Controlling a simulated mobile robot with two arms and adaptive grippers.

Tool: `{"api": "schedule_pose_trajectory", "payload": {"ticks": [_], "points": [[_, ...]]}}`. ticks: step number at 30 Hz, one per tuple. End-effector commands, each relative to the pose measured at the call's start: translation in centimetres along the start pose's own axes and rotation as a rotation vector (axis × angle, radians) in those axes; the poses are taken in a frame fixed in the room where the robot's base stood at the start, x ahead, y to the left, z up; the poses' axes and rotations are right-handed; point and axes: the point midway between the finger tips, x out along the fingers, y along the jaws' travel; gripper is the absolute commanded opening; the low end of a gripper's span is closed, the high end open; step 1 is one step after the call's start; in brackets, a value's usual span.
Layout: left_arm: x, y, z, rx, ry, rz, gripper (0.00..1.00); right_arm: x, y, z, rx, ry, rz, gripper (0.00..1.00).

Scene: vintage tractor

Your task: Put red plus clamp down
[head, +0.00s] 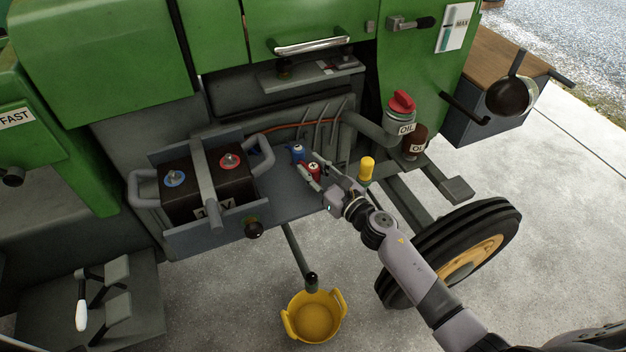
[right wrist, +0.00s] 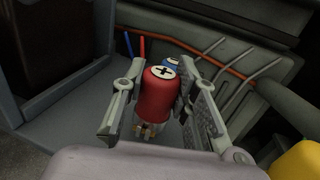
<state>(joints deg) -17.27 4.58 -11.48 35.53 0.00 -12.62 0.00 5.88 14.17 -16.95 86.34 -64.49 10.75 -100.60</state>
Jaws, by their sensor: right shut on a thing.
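The red plus clamp (head: 313,167) is a red cap with a white disc and black plus on top. In the right wrist view the red plus clamp (right wrist: 159,92) stands between the fingers, with metal prongs below. My right gripper (head: 314,173) is shut on it, just above the grey shelf (head: 284,201) right of the battery. I cannot tell whether the prongs touch the shelf. A blue clamp (head: 297,151) is close behind it and partly hidden in the right wrist view (right wrist: 173,61). My left gripper is not in view.
The battery (head: 236,185) with red and blue terminals sits in a handled holder to the left. A yellow-capped part (head: 367,168) and oil containers (head: 398,122) are to the right. A yellow bucket (head: 314,318) stands on the floor below.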

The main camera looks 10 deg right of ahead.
Motion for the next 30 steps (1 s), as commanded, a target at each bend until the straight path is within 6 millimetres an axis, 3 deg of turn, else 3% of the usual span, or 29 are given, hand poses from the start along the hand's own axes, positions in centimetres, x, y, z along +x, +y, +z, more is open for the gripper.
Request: {"api": "schedule_pose_trajectory", "payload": {"ticks": [1,4,18,19,27,30], "points": [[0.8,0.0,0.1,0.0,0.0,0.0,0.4,0.0,0.0,-1.3,0.006,0.0,-0.002,0.0],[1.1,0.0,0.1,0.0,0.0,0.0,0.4,0.0,0.0,-2.3,0.005,0.0,-0.001,0.0],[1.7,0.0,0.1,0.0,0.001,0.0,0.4,0.0,0.0,-2.9,0.0,-0.001,0.0,0.0],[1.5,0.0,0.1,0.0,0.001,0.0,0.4,0.0,0.0,-2.8,0.0,0.0,0.0,0.28],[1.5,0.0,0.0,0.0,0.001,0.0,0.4,0.0,0.0,-2.8,0.001,0.0,0.0,0.46],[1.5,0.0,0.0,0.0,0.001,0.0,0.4,0.0,0.0,-2.8,0.001,0.0,0.0,0.47]]}}
